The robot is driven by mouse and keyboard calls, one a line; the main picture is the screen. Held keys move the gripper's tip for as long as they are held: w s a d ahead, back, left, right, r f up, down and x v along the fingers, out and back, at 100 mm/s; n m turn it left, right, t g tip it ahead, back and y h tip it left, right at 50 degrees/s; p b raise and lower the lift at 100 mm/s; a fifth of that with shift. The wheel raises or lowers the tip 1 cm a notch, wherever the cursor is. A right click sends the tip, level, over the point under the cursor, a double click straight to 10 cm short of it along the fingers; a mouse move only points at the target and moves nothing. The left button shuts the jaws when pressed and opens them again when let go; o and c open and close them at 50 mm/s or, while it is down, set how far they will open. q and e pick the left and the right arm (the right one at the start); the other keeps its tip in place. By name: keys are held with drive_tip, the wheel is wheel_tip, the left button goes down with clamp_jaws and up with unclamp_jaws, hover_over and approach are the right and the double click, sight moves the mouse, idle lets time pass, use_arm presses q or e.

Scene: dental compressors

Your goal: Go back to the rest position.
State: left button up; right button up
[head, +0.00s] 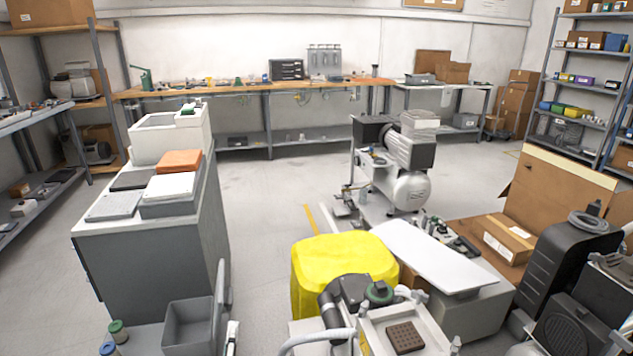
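I make out neither my left nor my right gripper in the head view, and no arm of mine shows clearly. Whether either one holds anything cannot be seen. A yellow cover (343,262) sits at the front centre, with a compressor unit (352,290) with a black fitting and a green-ringed cap in front of it. A larger compressor (397,165) with a silver tank stands on the floor behind.
A grey cabinet (150,250) bearing boxes and trays stands at left. A white slab (432,256), an open carton (556,192) and a black unit (560,262) crowd the right. A workbench (240,90) lines the back wall. Clear floor (262,215) lies between.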

use_arm(q)
drive_tip(key=s+d+m+g+h+p, duration=0.1)
drive_tip(key=s+m+g+h+p, duration=0.2)
drive_tip(key=s+m, duration=0.7)
drive_tip(key=s+d+f+m+g+h+p, duration=0.1)
drive_tip(key=s+m+g+p, duration=0.3)
drive_tip(key=s+m, duration=0.7)
drive_tip(key=s+d+h+p, duration=0.1)
drive_tip(key=s+p, duration=0.1)
drive_tip(key=s, duration=0.9)
drive_tip(key=shift+s+h, duration=0.2)
drive_tip(key=shift+h, duration=0.2)
use_arm(e)
drive_tip(key=shift+m, duration=0.4)
drive_tip(key=s+r, duration=0.1)
drive_tip(key=r, duration=0.1)
drive_tip(key=s+r, duration=0.1)
drive_tip(key=shift+s+r, duration=0.15)
drive_tip(key=shift+r, duration=0.2)
use_arm(q)
drive_tip(key=c, duration=0.3)
use_arm(e)
drive_tip(key=c, duration=0.4)
drive_tip(key=shift+o, duration=0.2)
